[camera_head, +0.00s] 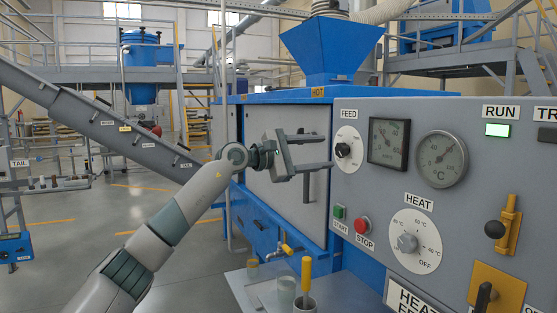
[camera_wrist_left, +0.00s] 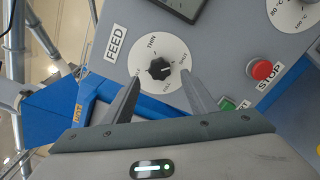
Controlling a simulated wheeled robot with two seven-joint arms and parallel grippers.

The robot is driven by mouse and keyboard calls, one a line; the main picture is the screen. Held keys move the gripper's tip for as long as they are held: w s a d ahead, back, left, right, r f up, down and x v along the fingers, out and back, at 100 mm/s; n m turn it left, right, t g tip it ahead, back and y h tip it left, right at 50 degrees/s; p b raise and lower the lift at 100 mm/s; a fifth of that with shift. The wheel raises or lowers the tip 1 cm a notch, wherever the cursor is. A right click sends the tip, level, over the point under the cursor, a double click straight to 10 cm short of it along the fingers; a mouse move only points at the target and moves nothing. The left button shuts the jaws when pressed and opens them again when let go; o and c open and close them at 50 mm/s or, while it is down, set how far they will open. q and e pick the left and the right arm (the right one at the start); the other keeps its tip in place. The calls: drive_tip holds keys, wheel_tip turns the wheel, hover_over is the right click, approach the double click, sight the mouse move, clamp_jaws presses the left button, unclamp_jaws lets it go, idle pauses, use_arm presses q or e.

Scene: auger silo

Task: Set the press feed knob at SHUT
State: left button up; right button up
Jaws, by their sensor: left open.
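The press feed knob (camera_head: 342,150) is a small black knob on a white round dial, under the FEED label on the grey control panel. In the left wrist view the black knob (camera_wrist_left: 160,69) sits on its dial, with THIN printed on it; the other words and the pointer's setting are too small to read surely. My left gripper (camera_head: 323,152) is open, its two fingers pointing at the panel just left of the knob. In the left wrist view the open fingertips (camera_wrist_left: 160,92) lie either side of the knob's lower edge, apparently short of it. My right gripper is not in view.
Two gauges (camera_head: 389,142) stand right of the knob. A green START button (camera_head: 339,211), a red STOP button (camera_head: 362,225) and a HEAT dial (camera_head: 415,241) are below. A blue hopper (camera_head: 330,50) rises behind. Cups (camera_head: 286,291) stand on a low shelf below.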

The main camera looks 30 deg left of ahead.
use_arm(q)
drive_tip(key=b+v, duration=0.2)
drive_tip(key=v, duration=1)
drive_tip(key=shift+s+a, duration=0.2)
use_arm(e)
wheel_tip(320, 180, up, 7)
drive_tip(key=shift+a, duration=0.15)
